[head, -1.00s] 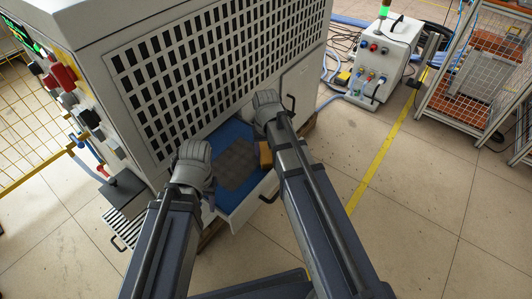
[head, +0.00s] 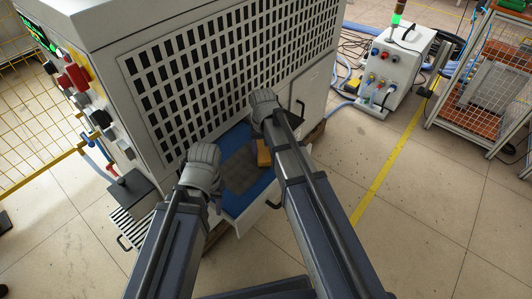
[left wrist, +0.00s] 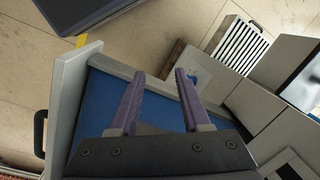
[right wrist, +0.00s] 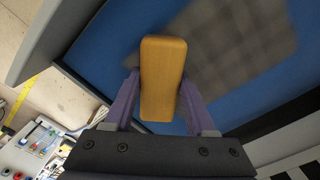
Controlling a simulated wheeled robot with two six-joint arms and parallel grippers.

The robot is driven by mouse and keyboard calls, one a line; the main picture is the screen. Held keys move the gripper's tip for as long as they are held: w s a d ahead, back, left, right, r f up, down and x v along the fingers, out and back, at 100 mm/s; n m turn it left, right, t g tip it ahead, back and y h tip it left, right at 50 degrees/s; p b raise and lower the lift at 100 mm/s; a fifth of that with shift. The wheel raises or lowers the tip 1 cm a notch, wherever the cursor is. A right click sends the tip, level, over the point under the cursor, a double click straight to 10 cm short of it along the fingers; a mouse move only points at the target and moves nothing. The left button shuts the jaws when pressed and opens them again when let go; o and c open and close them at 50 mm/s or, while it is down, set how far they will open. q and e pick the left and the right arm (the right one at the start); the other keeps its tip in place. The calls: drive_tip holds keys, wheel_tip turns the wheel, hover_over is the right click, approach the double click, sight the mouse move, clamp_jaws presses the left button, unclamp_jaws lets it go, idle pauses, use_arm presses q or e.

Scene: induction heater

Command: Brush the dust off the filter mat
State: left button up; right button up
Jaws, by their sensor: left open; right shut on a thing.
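The blue filter mat (head: 233,136) lies in the pulled-out drawer (head: 258,214) under the grille. A grey, checkered patch that looks like dust (head: 240,172) covers its middle; it fills the upper right wrist view (right wrist: 235,35). My right gripper (head: 264,108) is shut on a brush with a wooden block handle (right wrist: 163,55), which also shows in the head view (head: 263,152). The brush is over the mat beside the patch; its bristles are hidden. My left gripper (head: 203,168) is open and empty over the drawer's left side; its fingers show in the left wrist view (left wrist: 160,80).
The white heater cabinet (head: 120,100) with its grille stands right behind the drawer. A small box-like unit (head: 130,190) with a striped part is at its left. A white hose unit (head: 395,65) and a wire-mesh rack (head: 485,85) stand at back right. The floor at right is clear.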

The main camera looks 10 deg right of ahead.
sight(247, 154)
drive_tip(key=shift+w+a, duration=1)
drive_tip(key=shift+w, duration=0.25)
drive_tip(key=shift+w+a, duration=0.95)
drive_tip(key=shift+w, duration=0.3)
drive_tip(key=shift+w+a+f, duration=0.1)
drive_tip(key=shift+w+a, duration=0.95)
drive_tip(key=shift+w, duration=0.3)
drive_tip(key=shift+a, duration=0.1)
drive_tip(key=shift+s+a, duration=0.6)
drive_tip(key=shift+a, duration=0.15)
drive_tip(key=shift+s+d+f, duration=0.1)
drive_tip(key=shift+s+d, duration=1.05)
drive_tip(key=shift+s, duration=0.3)
drive_tip(key=shift+s+d, duration=1.15)
drive_tip(key=shift+s, duration=0.25)
